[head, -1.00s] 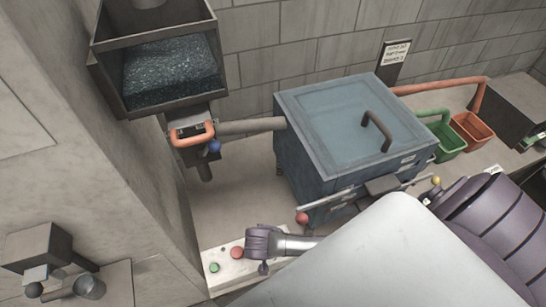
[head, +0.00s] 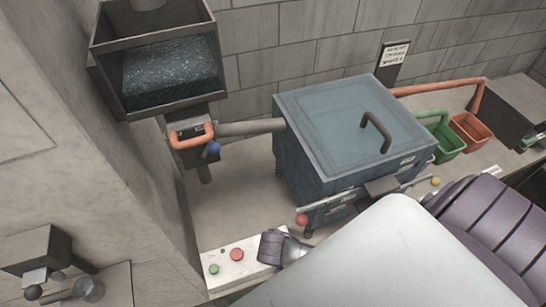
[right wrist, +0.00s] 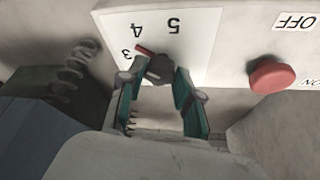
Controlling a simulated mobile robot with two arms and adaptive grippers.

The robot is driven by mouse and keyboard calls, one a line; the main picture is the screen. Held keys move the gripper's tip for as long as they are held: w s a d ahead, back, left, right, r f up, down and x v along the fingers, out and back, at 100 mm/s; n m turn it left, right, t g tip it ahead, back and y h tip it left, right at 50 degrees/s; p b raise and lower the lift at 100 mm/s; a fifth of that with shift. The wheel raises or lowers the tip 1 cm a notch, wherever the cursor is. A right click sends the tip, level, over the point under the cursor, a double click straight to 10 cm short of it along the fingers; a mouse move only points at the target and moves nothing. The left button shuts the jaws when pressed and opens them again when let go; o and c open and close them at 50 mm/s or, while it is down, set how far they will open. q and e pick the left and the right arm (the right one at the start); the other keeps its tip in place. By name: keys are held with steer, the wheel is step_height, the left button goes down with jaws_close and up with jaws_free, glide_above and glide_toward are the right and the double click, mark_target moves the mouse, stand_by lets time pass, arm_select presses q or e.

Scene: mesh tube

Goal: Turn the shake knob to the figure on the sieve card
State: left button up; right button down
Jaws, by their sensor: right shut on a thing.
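The shake knob (right wrist: 160,67) is dark with a red pointer, on a white dial plate (right wrist: 205,38) in the right wrist view. The figures 3, 4 and 5 show upside down; the pointer faces the side of 3 and 4, its exact setting unclear. My right gripper (right wrist: 158,76) is shut on the knob, one finger on each side. In the head view its fingers and the knob are hidden behind my purple wrist (head: 271,248). A card (head: 395,54) hangs on the wall behind the blue-grey box; its print is too small to read. My left gripper is not in view.
A red button (right wrist: 271,77) stands right of the dial, beside ON and OFF labels. The control panel (head: 225,268) also bears a green button (head: 213,269). The lidded box (head: 345,125), a hopper (head: 170,75) and green and orange bins (head: 470,128) stand behind.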

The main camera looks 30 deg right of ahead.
steer(key=n, duration=0.1)
steer(key=n+y, duration=0.1)
steer(key=n, duration=0.2)
steer(key=shift+s+d+n+t+y, duration=0.1)
steer(key=shift+d+n+t+y, duration=0.15)
steer(key=shift+n+t+y, duration=0.15)
steer(key=shift+n, duration=0.3)
steer(key=c, duration=0.8)
jaws_free()
steer(key=shift+r, duration=0.1)
steer(key=v, duration=1.1)
steer(key=shift+s+r, duration=0.1)
steer(key=shift+r, duration=0.3)
steer(key=shift+s, duration=0.1)
